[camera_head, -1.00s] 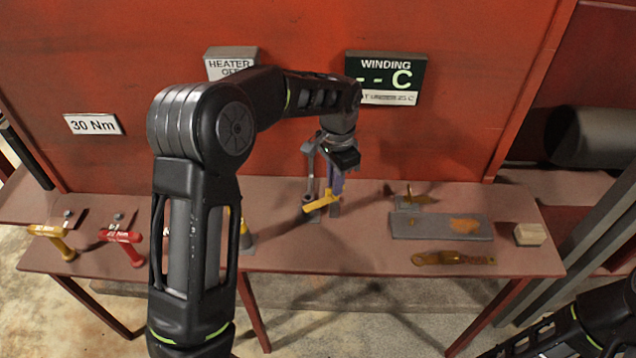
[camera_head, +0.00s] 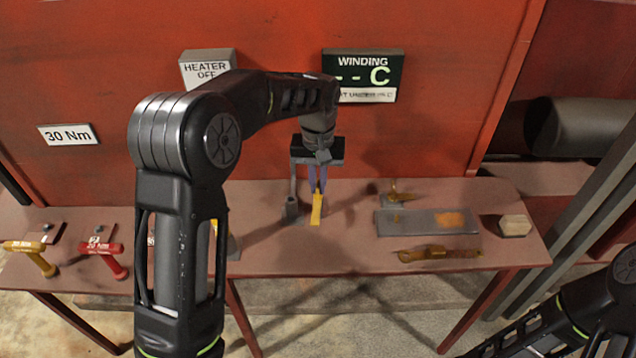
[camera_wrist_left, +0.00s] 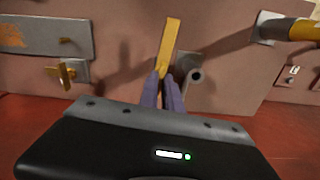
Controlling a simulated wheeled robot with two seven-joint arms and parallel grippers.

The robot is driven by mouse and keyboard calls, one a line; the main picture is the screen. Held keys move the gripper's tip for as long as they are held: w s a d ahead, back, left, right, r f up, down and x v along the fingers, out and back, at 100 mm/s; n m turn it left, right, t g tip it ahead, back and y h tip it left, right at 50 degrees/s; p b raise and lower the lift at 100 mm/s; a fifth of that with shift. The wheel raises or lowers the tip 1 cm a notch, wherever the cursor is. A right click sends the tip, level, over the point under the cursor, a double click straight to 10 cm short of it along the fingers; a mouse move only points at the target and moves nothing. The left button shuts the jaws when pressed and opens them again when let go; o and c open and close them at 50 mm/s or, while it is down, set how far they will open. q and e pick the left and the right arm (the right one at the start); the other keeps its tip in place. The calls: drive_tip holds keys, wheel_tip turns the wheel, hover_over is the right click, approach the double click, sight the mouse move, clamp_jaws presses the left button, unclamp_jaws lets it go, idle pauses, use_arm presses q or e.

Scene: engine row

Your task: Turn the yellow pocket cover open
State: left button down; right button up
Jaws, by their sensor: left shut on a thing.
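The yellow pocket cover (camera_head: 316,210) is a narrow bar on the bench at the middle of the head view, pointing straight toward the front edge. In the left wrist view the yellow bar (camera_wrist_left: 171,42) runs up from between my fingertips. My right gripper is out of view.
A grey plate (camera_head: 425,222) with an orange patch, a small brass fitting (camera_head: 398,195), a brown-yellow tool (camera_head: 438,253) and a pale block (camera_head: 514,225) lie to the right. Red (camera_head: 104,249) and yellow (camera_head: 28,249) handles are at the left. The red wall rises close behind.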

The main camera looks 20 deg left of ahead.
sight(318, 186)
use_arm(q)
drive_tip(key=shift+n, duration=0.6)
drive_tip(key=c, duration=1.5)
unclamp_jaws()
drive_tip(key=shift+c, duration=0.2)
drive_tip(key=shift+r, duration=0.1)
wheel_tip(318, 186, up, 8)
drive_tip(key=shift+f+b, duration=0.2)
drive_tip(key=shift+b, duration=0.25)
